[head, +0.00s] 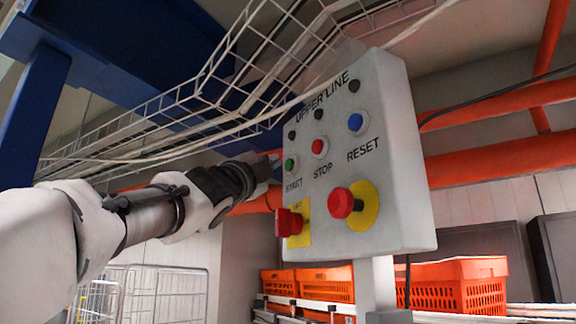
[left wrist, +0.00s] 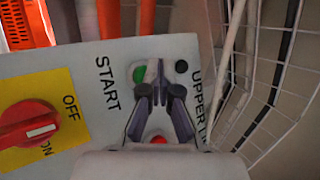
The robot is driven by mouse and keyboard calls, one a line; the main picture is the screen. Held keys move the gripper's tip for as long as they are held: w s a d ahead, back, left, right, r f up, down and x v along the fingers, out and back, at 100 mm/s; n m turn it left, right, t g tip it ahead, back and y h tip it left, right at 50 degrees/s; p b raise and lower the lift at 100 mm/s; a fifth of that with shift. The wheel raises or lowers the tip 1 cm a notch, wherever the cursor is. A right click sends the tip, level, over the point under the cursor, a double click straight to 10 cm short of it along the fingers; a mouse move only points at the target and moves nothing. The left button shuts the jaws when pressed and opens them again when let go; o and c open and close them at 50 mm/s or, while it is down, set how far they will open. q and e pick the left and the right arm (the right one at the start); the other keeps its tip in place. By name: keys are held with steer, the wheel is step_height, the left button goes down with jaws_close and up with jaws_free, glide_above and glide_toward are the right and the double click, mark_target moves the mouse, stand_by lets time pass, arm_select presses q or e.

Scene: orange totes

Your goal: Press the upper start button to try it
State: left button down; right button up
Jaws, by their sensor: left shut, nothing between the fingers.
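The grey control panel (head: 385,150) is labelled UPPER LINE. Its green START button (head: 290,164) is at the left of a row with the red STOP button (head: 319,146) and the blue RESET button (head: 356,123). My left gripper (head: 276,159) is shut and empty, just left of the START button. In the left wrist view, the fingertips (left wrist: 159,92) overlap the panel right beside the green START button (left wrist: 139,74), which is partly covered. The red STOP button (left wrist: 159,139) shows between the fingers. I cannot tell whether the fingertips touch the panel. My right gripper is out of view.
Below the buttons are a red rotary switch (head: 288,222) on a yellow plate and a red mushroom button (head: 341,202) on a yellow disc. A white wire cable tray (head: 205,95) runs above my arm. Orange totes (head: 455,285) stand behind and below the panel.

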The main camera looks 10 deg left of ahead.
arm_select(q)
steer(key=s+a+b, duration=0.1)
steer(key=a, duration=0.1)
steer(key=s+a+b, duration=0.1)
steer(key=s, duration=0.1)
steer(key=shift+a, duration=0.35)
steer(key=shift+s, duration=0.1)
stand_by(0.4)
